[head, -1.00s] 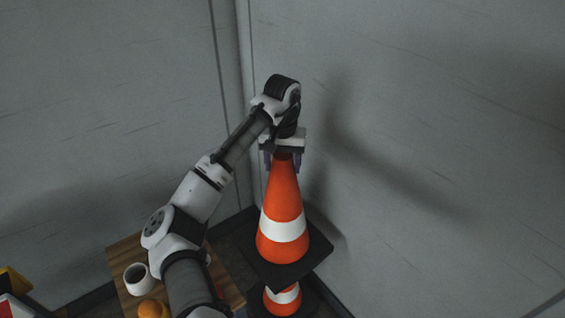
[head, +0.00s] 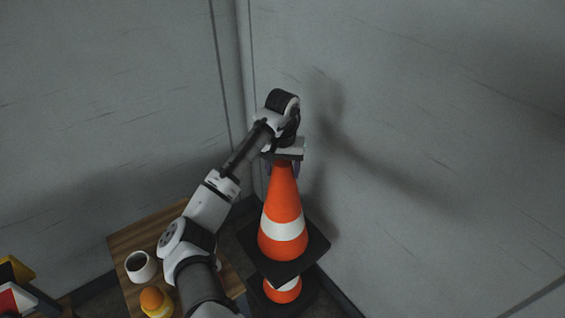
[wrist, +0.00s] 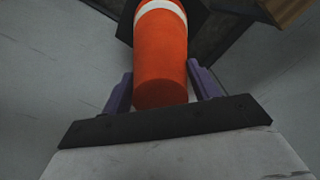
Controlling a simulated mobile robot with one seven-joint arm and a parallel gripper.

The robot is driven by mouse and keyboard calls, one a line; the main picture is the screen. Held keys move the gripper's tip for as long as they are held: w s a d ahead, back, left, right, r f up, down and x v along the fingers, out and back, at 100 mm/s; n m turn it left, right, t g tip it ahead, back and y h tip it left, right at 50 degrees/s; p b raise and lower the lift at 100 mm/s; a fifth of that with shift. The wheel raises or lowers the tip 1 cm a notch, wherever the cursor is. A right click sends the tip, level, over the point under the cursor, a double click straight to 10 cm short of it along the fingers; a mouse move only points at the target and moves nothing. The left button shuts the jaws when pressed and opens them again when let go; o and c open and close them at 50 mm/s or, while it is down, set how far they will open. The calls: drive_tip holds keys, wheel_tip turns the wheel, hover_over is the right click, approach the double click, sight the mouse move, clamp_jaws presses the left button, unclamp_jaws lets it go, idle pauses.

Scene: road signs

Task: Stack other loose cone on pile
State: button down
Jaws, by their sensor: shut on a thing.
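An orange cone (head: 284,201) with a white band and a black square base hangs upright from my gripper (head: 283,167). My gripper is shut on its top. In the wrist view the cone (wrist: 160,60) lies between the two purple fingers of my gripper (wrist: 160,88). Below it, in the head view, stands the lower cone of the pile (head: 283,291), orange with a white band. The held cone's base covers the top of this lower cone, so I cannot tell whether they touch.
A wooden table (head: 150,222) stands to the left, with a white mug (head: 140,267) and an orange-and-yellow object (head: 153,301) on it. Grey walls meet in a corner behind the cones. Red and yellow signs (head: 14,284) show at the lower left edge.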

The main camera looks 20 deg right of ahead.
drive_tip(key=shift+f, duration=4.1)
drive_tip(key=shift+f+b, duration=8.5)
drive_tip(key=shift+f, duration=6.45)
drive_tip(key=shift+c, duration=2.4)
unclamp_jaws()
drive_tip(key=shift+o, duration=0.9)
drive_tip(key=shift+f, duration=0.1)
wheel_tip(320, 180, up, 14)
